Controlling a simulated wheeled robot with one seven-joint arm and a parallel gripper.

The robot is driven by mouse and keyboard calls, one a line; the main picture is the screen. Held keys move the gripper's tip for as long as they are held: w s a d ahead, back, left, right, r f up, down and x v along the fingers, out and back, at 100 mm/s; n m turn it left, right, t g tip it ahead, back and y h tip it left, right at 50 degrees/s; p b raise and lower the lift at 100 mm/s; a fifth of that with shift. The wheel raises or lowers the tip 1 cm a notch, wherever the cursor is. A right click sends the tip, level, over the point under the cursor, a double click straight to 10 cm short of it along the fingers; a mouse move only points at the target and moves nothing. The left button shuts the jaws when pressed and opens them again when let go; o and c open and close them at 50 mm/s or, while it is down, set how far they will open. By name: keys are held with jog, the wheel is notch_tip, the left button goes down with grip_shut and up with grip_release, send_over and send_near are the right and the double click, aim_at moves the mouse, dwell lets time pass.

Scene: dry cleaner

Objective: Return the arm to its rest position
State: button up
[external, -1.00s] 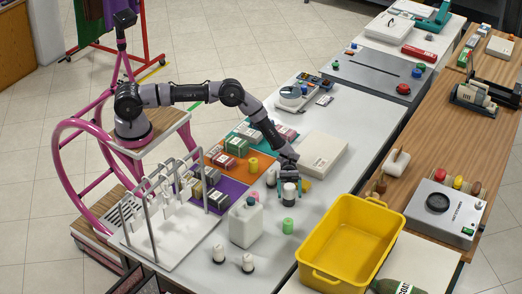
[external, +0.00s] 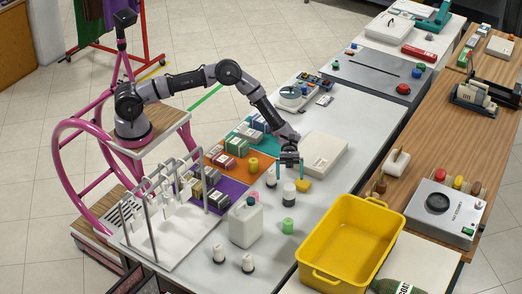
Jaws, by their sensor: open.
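My gripper (external: 289,161) hangs over the white table (external: 322,228) in the external view, fingers pointing down and apart. It is open and holds nothing. My arm (external: 229,73) arches from its base at the left, with the elbow high. A white bottle with a dark band (external: 289,195) stands upright just below the gripper, apart from it. Another small white bottle (external: 271,178) stands just left of it. A yellow block (external: 303,185) lies to its right.
Orange, purple and teal mats with small boxes (external: 237,146) lie to the left of the gripper. A white jug (external: 246,222), a green cylinder (external: 288,226) and a grey rack (external: 150,238) stand nearer the front. A yellow tub (external: 350,237) is at right. A flat white box (external: 319,153) lies close right.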

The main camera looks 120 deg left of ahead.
jog(key=s+d+r+m+g+y, duration=0.4)
jog(key=s+d+r+m, duration=0.35)
jog(key=r, duration=0.25)
jog(key=s+d+r+m+g+y, duration=0.4)
jog(key=s+d+r+m, duration=0.3)
jog(key=s+d+r, duration=0.15)
jog(key=s+a+r+m+t+y, duration=0.1)
jog(key=s+r+m+t+y, duration=0.1)
jog(key=s, duration=0.7)
jog(key=s+a+r+m+t+y, duration=0.1)
jog(key=s+r+m+t+y, duration=0.1)
jog(key=s+r+m+y, duration=0.2)
jog(key=s+a+r+m+t+y, duration=0.2)
jog(key=s+r+m, duration=0.5)
jog(key=s, duration=0.8)
jog(key=shift+s+r+y, duration=0.35)
jog(key=shift+r+y, duration=0.25)
jog(key=shift+r, duration=0.3)
jog(key=shift+m, duration=0.25)
dwell(2.2)
